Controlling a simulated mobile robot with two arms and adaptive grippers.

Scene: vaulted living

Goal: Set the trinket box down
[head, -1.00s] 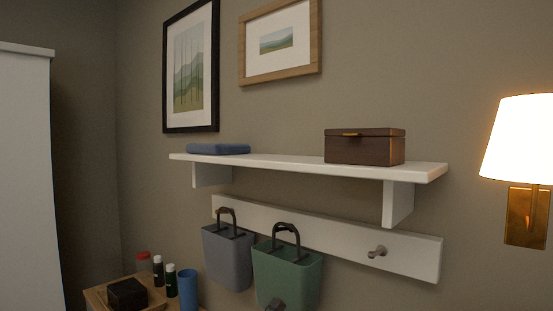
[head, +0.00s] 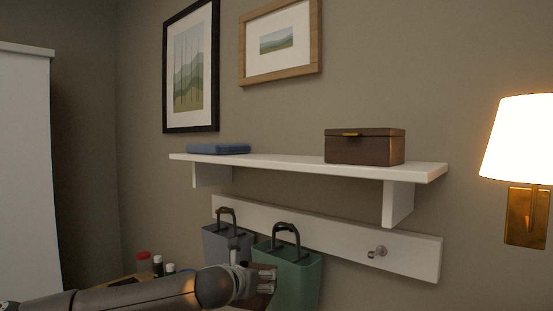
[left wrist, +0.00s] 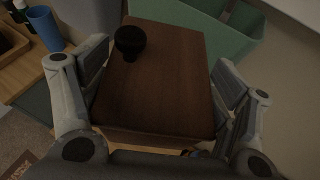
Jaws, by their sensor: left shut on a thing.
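My left gripper (left wrist: 160,100) is shut on a brown wooden box (left wrist: 165,85), which I take to be the trinket box, with one finger on each side. The box has a flat lid with a round black knob (left wrist: 130,42). In the head view my left gripper (head: 258,284) is at the lower middle, in front of the green bag and below the shelf. Only a small reddish-brown part of the held box (head: 266,279) shows there. My right gripper is in neither view.
The white wall shelf (head: 290,165) bears a flat blue item (head: 218,149) at left and a dark brown box with a brass clasp (head: 364,147) at right, with bare board between. Grey (head: 222,243) and green (head: 300,275) bags hang below. A lit lamp (head: 520,140) is at right.

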